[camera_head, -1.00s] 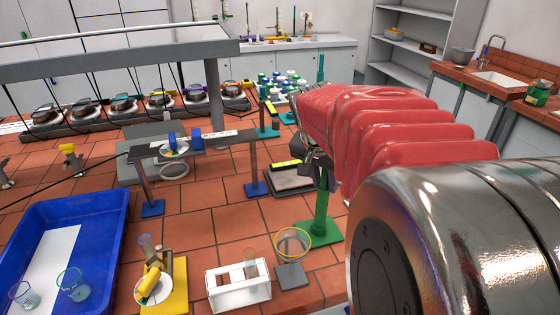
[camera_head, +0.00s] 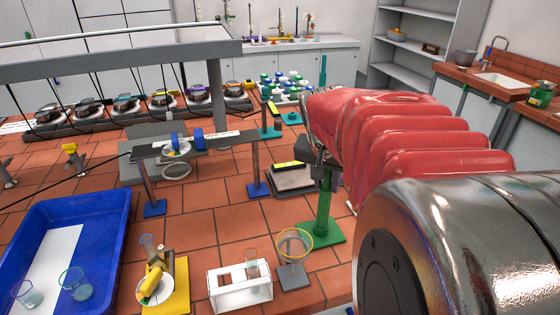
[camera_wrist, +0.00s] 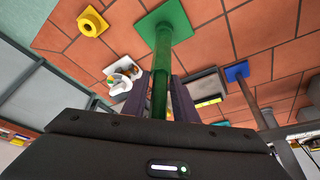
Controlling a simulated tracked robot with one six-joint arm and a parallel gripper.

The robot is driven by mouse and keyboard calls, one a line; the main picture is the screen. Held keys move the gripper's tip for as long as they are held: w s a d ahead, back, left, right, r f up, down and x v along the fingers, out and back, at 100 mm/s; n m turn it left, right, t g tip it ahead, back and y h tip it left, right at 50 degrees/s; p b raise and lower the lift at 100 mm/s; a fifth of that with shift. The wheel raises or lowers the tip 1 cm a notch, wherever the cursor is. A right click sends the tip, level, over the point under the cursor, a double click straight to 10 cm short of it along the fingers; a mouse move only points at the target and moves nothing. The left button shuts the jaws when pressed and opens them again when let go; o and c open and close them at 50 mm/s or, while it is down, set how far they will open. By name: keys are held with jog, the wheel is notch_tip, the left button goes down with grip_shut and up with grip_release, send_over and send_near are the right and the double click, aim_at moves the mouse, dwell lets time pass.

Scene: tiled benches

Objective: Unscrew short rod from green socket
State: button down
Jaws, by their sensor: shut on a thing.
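The green socket is a square green base (camera_head: 328,233) with an upright green post (camera_head: 323,205), near the front right of the tiled bench. In the wrist view the green base (camera_wrist: 165,18) is at the top, and a green rod (camera_wrist: 160,85) runs from it down between my fingers. My gripper (camera_wrist: 161,100) is shut around this rod, with one dark finger on each side. In the head view my gripper (camera_head: 318,165) is at the top of the post, partly hidden by my red-sleeved arm. The joint between rod and socket cannot be made out clearly.
A grey balance (camera_head: 293,180) stands just behind the post. A bridge on blue feet (camera_head: 258,190) stands left, beyond a blue tray (camera_head: 125,215).

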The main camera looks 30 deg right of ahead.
jog(key=shift+n+t+y, duration=0.4)
jog(key=shift+n+t, duration=0.1)
jog(key=shift+n, duration=1.2)
jog(key=shift+n, duration=0.4)
jog(key=shift+n+t+y, duration=0.4)
jog(key=shift+n+y, duration=0.4)
jog(key=shift+n, duration=1.3)
jog(key=shift+r, duration=0.15)
